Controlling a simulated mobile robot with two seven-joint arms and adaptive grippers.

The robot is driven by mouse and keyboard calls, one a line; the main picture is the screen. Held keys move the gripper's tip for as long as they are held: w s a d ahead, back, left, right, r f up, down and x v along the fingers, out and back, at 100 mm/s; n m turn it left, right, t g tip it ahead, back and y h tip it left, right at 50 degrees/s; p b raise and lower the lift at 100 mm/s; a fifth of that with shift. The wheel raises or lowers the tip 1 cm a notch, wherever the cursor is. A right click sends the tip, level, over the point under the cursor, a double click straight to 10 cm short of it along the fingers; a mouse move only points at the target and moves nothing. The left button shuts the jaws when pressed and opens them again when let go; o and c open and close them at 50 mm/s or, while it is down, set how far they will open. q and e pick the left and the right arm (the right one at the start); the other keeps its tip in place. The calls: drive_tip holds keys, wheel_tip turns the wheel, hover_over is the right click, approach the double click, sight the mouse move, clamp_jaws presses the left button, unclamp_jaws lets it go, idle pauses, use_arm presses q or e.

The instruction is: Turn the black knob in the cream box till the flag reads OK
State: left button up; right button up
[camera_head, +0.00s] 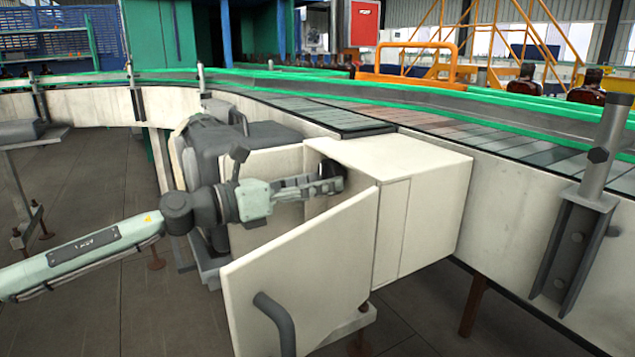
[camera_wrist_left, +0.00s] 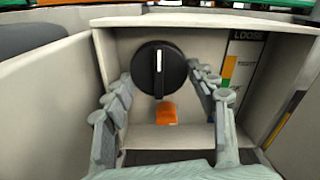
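The cream box (camera_head: 425,160) stands beside the conveyor with its door open toward me. The round black knob (camera_wrist_left: 159,68) is inside it, with its white mark pointing straight up; its dark edge also shows in the head view (camera_head: 330,169). My left gripper (camera_head: 318,184) reaches into the box. In the left wrist view its fingers (camera_wrist_left: 161,85) are spread, one on each side of the knob's lower half. Whether they touch it is unclear. My right gripper is out of view.
The open door (camera_head: 300,275) with its grey handle (camera_head: 275,322) stands close below my left arm. An orange block (camera_wrist_left: 166,114) sits under the knob. The conveyor (camera_head: 350,115) runs behind the box; dark bottles (camera_head: 588,88) stand at far right.

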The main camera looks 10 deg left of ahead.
use_arm(q)
drive_tip(key=c, duration=0.4)
drive_tip(key=shift+m, duration=0.4)
